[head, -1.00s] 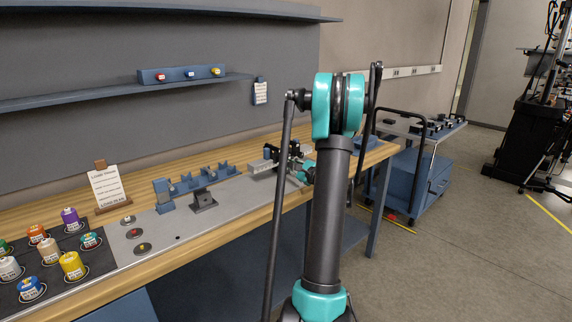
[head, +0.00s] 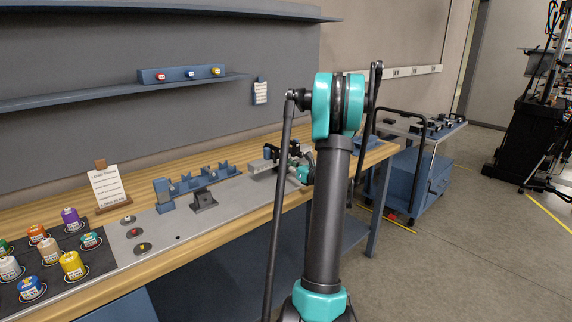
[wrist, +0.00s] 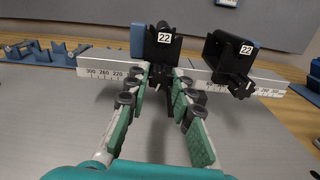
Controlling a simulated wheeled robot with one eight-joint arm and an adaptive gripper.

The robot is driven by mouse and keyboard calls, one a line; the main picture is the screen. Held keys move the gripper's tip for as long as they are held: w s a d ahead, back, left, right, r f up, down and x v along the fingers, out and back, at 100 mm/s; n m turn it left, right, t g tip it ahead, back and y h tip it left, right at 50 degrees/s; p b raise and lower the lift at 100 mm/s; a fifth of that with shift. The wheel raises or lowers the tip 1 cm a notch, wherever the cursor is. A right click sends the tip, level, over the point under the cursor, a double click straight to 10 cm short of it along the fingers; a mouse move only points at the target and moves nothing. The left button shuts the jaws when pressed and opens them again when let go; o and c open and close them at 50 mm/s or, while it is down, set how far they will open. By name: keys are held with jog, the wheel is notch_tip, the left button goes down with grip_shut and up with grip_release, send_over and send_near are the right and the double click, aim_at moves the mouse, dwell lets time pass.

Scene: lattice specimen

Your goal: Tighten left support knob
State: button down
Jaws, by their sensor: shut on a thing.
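The silver rail (wrist: 105,65) with a printed scale crosses the wrist view. It carries two black supports marked 22: the left support (wrist: 163,47) stands straight ahead of my gripper, and the right support (wrist: 228,60) is tilted. A dark knob (wrist: 160,77) sits low on the front of the left support. My gripper (wrist: 161,82) is shut on this knob, with one green-padded finger on each side; the fingertips partly hide it. In the head view, the rail (head: 262,164) and my gripper's teal part are small at the far end of the bench, partly behind my arm.
Blue cradle blocks (head: 200,180) and a dark stand (head: 204,201) are on the grey plate to the left. A sign (head: 107,188) and several coloured weights (head: 72,265) stand at the near left. The plate before the rail (wrist: 270,135) is clear.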

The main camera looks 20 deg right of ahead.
jog(key=shift+m, duration=0.5)
jog(key=c, duration=1.3)
grip_release()
jog(key=v, duration=1.2)
